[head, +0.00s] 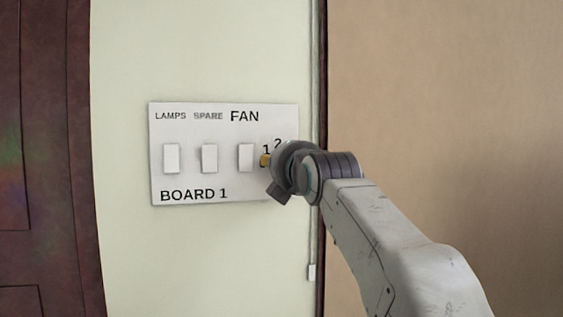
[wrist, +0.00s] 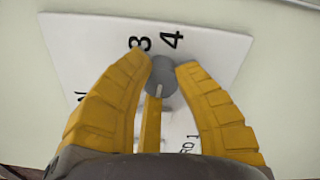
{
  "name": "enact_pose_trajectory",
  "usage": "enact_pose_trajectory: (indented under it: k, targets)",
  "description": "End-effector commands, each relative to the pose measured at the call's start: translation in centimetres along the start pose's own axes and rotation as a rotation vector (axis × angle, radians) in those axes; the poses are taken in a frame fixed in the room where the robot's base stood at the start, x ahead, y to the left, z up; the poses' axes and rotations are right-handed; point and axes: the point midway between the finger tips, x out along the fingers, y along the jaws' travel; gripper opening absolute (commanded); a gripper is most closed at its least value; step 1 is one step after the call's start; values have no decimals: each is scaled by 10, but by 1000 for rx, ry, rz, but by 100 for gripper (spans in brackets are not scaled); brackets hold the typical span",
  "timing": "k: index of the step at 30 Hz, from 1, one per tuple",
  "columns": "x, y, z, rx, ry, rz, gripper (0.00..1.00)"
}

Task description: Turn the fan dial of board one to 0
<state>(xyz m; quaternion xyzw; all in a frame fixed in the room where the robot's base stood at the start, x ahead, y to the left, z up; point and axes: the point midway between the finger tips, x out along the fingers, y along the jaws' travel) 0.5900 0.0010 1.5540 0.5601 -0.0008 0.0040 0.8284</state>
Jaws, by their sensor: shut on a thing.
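Board one (head: 190,180) is a white wall plate marked BOARD 1, with LAMPS, SPARE and FAN labels. In the head view my gripper (head: 266,160) covers its right end, and the fan dial is hidden there; only the 1 and 2 of its scale show. In the wrist view the fan dial (wrist: 163,75) is a round grey knob between the yellow fingertips of my gripper (wrist: 164,68), which is shut on it. The dial's pale mark points toward the bottom of the wrist view, away from the 3 and 4. The 0 is not visible.
Three white rocker switches (head: 209,158) sit in a row on the board, left of the dial. A dark wooden door (head: 45,160) stands at the left.

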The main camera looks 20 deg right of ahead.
Motion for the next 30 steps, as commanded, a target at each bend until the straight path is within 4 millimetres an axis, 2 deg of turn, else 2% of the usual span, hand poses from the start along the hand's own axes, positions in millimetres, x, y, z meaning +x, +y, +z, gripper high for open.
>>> enact_pose_trajectory:
  k: [12,29,30]
  targets:
    - [1,-4,-2,-175,5,-7,0]
    - [2,-8,-4,-200,10,-17,0]
    - [2,-8,-4,-200,10,-17,29]
